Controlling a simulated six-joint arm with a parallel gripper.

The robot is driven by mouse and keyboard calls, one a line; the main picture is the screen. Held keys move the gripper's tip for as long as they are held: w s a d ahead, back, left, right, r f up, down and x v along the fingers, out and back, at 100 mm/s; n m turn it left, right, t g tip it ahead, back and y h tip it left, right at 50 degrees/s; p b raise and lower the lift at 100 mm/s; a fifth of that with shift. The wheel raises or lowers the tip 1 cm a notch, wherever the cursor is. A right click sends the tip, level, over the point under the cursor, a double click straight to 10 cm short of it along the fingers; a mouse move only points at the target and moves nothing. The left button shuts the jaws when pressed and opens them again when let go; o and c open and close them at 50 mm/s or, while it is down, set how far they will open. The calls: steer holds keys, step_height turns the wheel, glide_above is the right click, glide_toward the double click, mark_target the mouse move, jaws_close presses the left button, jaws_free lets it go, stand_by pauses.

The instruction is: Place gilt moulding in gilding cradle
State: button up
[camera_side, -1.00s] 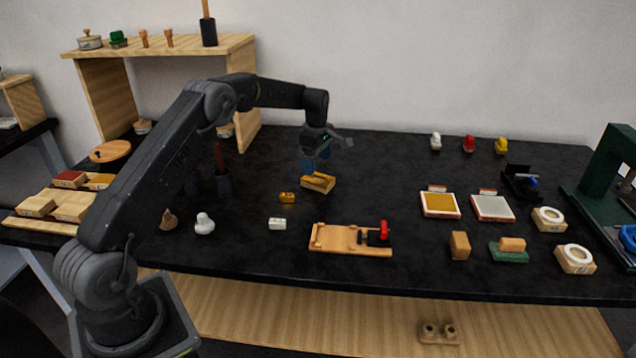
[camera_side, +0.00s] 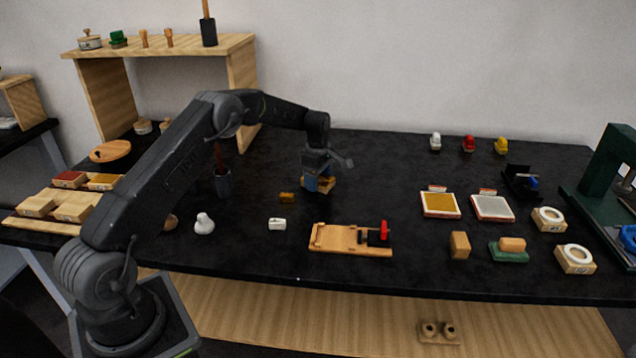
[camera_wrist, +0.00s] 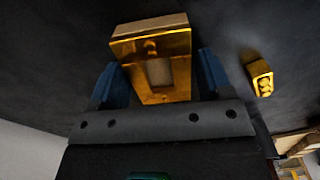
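The gilt moulding (camera_wrist: 153,50), a block with a pale wood side and a shiny gold face, lies on the black bench between the blue fingers of my gripper (camera_wrist: 158,82). In the side view the moulding (camera_side: 328,184) is partly hidden by my gripper (camera_side: 319,184). The fingers are open around it, with a narrow gap showing on each side in the wrist view. What seems to be the gilding cradle (camera_side: 335,240), a wooden board with end stops and a red-knobbed clamp (camera_side: 384,231), sits nearer the bench's front edge and is empty.
A small gold piece (camera_side: 287,197) lies left of the moulding, also in the wrist view (camera_wrist: 260,77). A small white block (camera_side: 277,224) lies left of the cradle. Framed pads (camera_side: 440,204) and wooden blocks (camera_side: 460,245) stand to the right. Bench between moulding and cradle is clear.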

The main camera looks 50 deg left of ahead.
steer(key=c, duration=0.7)
steer(key=shift+c, duration=0.2)
steer(key=shift+r, duration=0.15)
